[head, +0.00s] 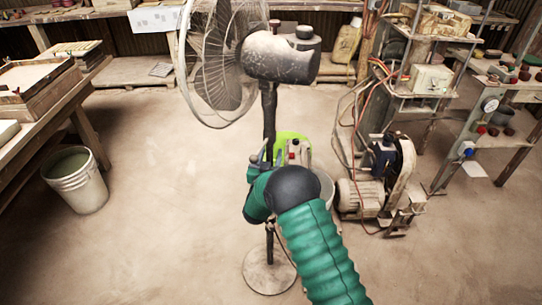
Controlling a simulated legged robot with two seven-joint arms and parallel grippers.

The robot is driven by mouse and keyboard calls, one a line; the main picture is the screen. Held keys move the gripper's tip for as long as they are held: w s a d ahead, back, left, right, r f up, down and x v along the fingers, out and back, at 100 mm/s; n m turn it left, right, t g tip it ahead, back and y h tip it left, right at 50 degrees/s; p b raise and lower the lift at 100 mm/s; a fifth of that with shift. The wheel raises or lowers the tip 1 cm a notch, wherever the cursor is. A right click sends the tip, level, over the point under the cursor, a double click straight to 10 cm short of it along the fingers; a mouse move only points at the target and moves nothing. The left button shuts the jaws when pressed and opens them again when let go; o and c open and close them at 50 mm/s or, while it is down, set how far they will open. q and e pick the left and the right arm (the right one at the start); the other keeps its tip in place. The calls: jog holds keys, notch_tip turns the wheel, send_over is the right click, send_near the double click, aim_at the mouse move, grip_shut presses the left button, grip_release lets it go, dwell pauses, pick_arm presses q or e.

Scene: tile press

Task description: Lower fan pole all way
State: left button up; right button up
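A standing fan (283,57) with a wire cage (213,60) faces left, its dusty motor housing on top of a dark upright pole (269,112). The thinner lower pole shows below my arm and meets a round base (268,271) on the floor. My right arm, in a green sleeve, comes in from the bottom right. My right gripper (261,158) is at the pole's middle, beside or around it. The arm hides part of the pole there, and I cannot see whether the fingers are closed on it. My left gripper is not in view.
A compressor-like machine (374,190) with red hoses stands right of the fan. A bright green object (291,146) and a bucket are close behind my arm. A white bucket (77,180) stands by the left bench (45,118). The floor left of the fan is clear.

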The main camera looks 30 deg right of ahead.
jog(key=shift+w+d+r, duration=0.1)
grip_shut()
dwell(1.4)
